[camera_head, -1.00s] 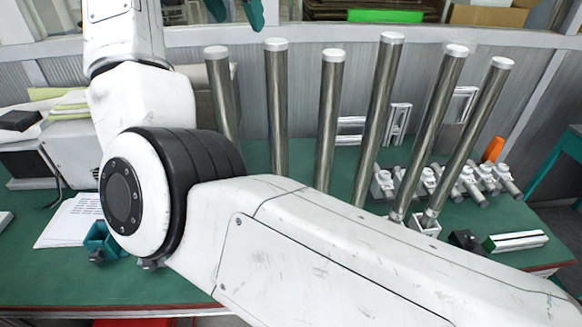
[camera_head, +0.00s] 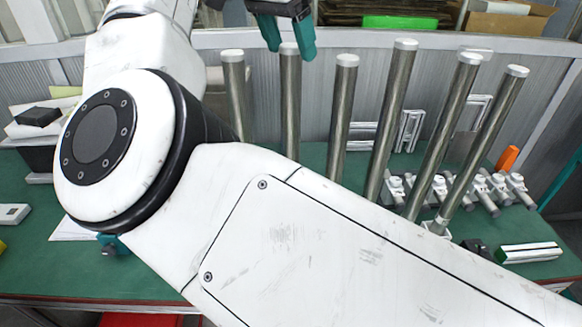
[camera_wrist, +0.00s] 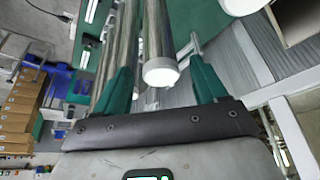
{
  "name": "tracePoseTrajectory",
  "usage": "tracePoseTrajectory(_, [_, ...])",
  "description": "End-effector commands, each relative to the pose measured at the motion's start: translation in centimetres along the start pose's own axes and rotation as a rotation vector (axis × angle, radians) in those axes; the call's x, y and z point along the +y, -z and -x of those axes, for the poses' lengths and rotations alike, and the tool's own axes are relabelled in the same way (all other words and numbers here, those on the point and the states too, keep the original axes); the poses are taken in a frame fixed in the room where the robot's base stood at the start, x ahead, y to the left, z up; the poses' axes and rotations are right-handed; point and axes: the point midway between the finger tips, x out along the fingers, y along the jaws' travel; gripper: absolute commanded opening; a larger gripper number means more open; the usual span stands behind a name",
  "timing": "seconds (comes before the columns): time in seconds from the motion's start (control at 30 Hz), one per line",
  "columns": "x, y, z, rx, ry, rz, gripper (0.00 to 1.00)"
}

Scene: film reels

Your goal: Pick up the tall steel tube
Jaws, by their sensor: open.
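Several upright steel tubes with white caps stand in a row on the green table. The second tube from the left (camera_head: 290,105) has its cap close to my gripper (camera_head: 287,38). The tallest-looking one is the fourth from the left (camera_head: 392,120); I cannot tell which the task means. In the wrist view, my gripper (camera_wrist: 162,70) is open, with its teal fingers apart. A white-capped tube (camera_wrist: 157,32) shows between them, and no contact is visible. Another tube (camera_wrist: 116,50) runs beside the left finger. My arm hides some of the tube bases in the head view.
Small grey-white fittings (camera_head: 440,188) stand behind and right of the tubes, by an orange object (camera_head: 507,158). A green-and-white block (camera_head: 530,252) lies at the table's right. The grey panelled wall (camera_head: 545,90) is close behind. Bare green table (camera_head: 40,255) shows at left.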

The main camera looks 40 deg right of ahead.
Motion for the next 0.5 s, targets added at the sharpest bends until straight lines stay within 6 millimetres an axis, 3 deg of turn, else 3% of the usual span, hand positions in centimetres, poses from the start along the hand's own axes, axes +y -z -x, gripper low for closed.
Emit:
tracePoseTrajectory(0.23, [-0.1, -0.3, -3.4, -0.001, -0.001, 0.000, 0.71])
tracePoseTrajectory(0.5, [-0.1, -0.3, -4.3, 0.001, 0.001, -0.001, 0.71])
